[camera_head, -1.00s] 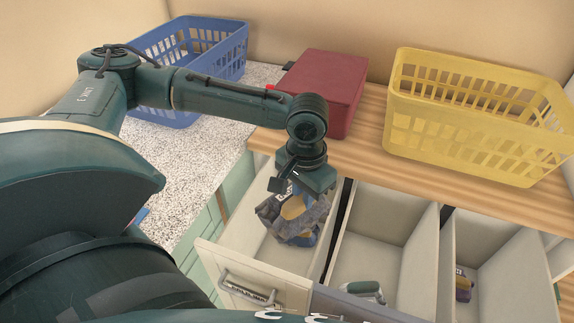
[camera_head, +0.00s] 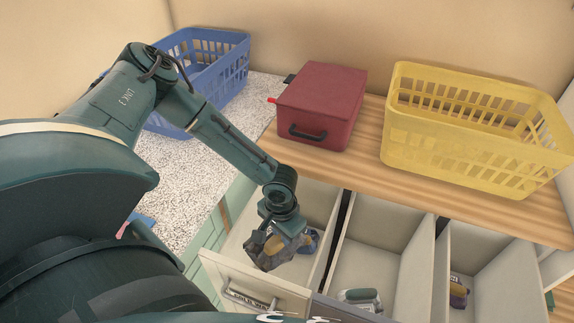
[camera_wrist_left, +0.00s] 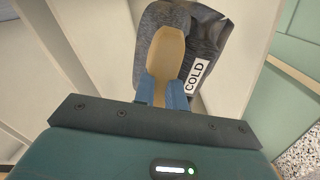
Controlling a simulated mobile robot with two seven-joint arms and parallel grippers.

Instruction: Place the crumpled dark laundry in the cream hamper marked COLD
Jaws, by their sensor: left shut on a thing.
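The crumpled dark grey laundry (camera_head: 264,252) hangs from my left gripper (camera_head: 284,236), which is shut on it. In the left wrist view the laundry (camera_wrist_left: 215,45) shows a white COLD tag, and a tan strip lies between the blue fingers (camera_wrist_left: 162,92). The cream hamper (camera_head: 318,197) is a pulled-out bin at the left of a row; its front label starts with COLD, beside a grey handle. The laundry is over the hamper's opening, near its front wall; I cannot tell how deep it is. A blue and tan patch shows just right of the gripper.
Two more pull-out bins stand to the right; one holds a grey-green item (camera_head: 360,297), the other a purple and yellow item (camera_head: 459,291). On the counter behind are a blue basket (camera_head: 215,70), a red box (camera_head: 322,100) and a yellow basket (camera_head: 470,150).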

